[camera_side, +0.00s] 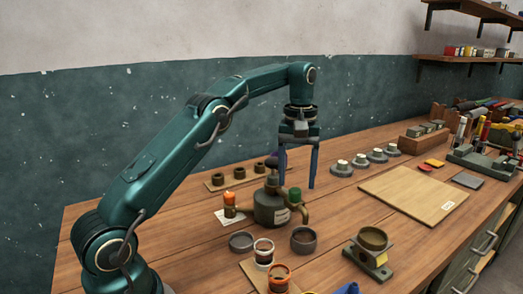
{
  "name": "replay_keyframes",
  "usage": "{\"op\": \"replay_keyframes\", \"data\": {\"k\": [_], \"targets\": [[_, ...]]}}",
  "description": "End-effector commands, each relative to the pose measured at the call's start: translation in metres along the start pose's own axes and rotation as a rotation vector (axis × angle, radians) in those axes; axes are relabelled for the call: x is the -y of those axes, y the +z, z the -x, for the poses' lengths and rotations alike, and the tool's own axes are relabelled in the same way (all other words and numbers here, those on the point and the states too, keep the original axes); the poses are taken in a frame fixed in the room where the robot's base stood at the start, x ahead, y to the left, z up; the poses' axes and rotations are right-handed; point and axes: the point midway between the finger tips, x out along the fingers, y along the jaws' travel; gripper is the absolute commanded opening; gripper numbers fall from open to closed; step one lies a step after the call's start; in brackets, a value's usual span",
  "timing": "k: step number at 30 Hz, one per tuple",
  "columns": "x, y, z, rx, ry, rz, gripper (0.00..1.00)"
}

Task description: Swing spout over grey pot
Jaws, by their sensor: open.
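Another grey pot (241,241) stands in front and to the left of the dispenser. I cannot tell which of the two is the task's pot. My gripper (298,180) points down with its blue fingers spread and nothing between them, above and behind the dispenser. The left finger is partly hidden behind the dispenser's top.
A pale jar (264,252) and an orange-rimmed jar (279,277) stand in front. An olive cup on a stand (373,240) is at right. An orange-topped jar (230,204) is left of the dispenser. A flat board (412,194) lies clear at right; several grey knobbed discs stand behind it.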

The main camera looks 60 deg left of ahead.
Motion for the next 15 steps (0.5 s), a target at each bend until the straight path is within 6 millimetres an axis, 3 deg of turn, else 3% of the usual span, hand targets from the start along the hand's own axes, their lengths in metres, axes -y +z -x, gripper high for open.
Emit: {"op": "replay_keyframes", "data": {"k": [10, 15], "targets": [[0.0, 0.0, 0.015, -0.003, 0.003, 0.0, 0.67], [0.019, -0.001, 0.026, -0.001, 0.001, 0.004, 0.67]]}}
